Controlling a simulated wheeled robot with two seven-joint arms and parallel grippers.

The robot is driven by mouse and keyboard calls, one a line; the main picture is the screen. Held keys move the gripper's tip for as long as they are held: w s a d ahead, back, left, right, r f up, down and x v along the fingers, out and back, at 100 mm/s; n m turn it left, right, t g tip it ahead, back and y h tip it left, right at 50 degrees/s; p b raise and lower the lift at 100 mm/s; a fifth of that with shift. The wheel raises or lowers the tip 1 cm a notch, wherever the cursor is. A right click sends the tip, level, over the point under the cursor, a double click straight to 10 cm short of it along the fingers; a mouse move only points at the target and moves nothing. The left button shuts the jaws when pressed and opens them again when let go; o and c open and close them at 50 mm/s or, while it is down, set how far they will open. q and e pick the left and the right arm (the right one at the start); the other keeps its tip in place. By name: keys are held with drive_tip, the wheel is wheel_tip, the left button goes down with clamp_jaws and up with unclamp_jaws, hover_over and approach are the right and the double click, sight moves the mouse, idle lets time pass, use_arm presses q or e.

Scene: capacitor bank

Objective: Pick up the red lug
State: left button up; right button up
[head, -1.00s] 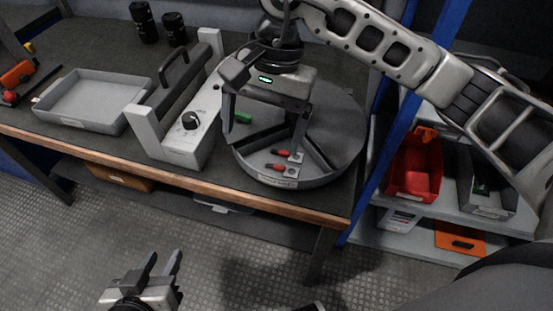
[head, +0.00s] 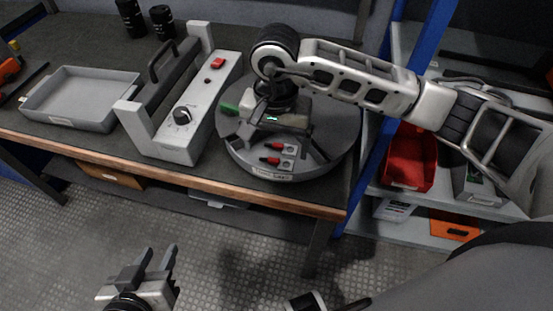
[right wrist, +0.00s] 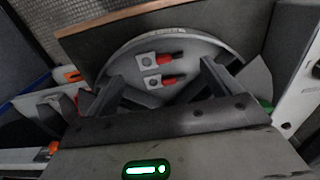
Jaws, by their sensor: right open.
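Two red-sleeved lugs with flat grey metal tabs lie side by side near the front of a round divided tray (head: 335,162). One red lug (head: 276,147) is just behind the other red lug (head: 270,160). In the right wrist view they show as an upper red lug (right wrist: 165,58) and a lower red lug (right wrist: 166,79). My right gripper (right wrist: 162,71) is open above the tray, its fingers on either side of the lugs and apart from them. My left gripper (head: 156,256) is open and empty, low over the floor.
A green piece (head: 228,108) lies at the tray's left side. A grey device with a black knob (head: 182,116) and red button stands left of it. A shallow grey bin (head: 82,96) is further left. Red bin (head: 408,160) is on the right shelf.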

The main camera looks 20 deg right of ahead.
sight(277, 160)
drive_tip(key=shift+f, duration=1.9)
drive_tip(key=c, duration=1.1)
drive_tip(key=shift+o, duration=0.2)
drive_tip(key=shift+r, duration=0.1)
